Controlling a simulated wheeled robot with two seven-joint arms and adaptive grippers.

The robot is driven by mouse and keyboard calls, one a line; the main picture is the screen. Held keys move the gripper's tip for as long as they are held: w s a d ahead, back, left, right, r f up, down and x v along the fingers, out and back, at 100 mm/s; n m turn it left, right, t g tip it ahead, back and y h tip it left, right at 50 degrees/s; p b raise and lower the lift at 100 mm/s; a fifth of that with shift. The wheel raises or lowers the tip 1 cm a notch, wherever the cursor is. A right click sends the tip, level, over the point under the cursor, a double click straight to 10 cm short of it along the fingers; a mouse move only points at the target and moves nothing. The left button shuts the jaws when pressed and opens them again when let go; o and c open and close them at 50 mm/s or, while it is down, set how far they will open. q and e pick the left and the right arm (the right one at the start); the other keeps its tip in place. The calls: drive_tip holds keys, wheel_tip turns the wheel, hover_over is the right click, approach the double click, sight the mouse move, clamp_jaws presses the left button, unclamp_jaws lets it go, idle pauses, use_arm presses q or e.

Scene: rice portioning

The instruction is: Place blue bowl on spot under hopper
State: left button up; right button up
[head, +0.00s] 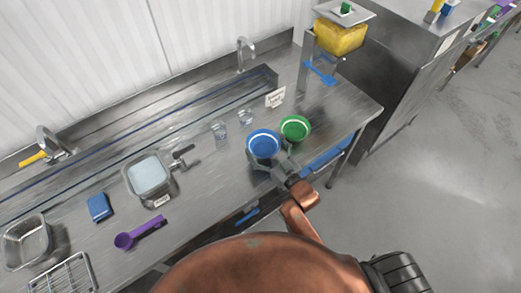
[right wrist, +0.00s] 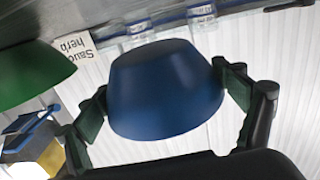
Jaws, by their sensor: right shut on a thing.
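In the right wrist view the blue bowl (right wrist: 166,88) sits between both fingers of the right gripper (right wrist: 166,100). I cannot tell whether its base touches the counter. The yellow hopper (head: 340,39) stands at the counter's far right end, apart from the bowl, with a blue part (head: 320,74) below it. The spot under it is not clear to see. My left gripper is not in view.
A green bowl (head: 295,128) stands close beside the blue bowl on the right. Two clear cups (head: 219,130) and a label card (head: 275,97) are behind. A steel container (head: 150,178), purple scoop (head: 139,232) and blue sponge (head: 99,207) lie left. Counter between green bowl and hopper looks clear.

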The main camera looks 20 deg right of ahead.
sight(261, 149)
drive_tip(key=shift+w+a+f, duration=0.3)
drive_tip(key=shift+f, duration=0.25)
drive_tip(key=shift+w+a+f, duration=0.1)
drive_tip(key=shift+f, duration=0.45)
drive_tip(key=shift+w+a+f, duration=0.1)
drive_tip(key=shift+f, duration=0.9)
drive_tip(key=shift+f, duration=0.2)
drive_tip(key=o, duration=1)
drive_tip(key=shift+c, duration=0.2)
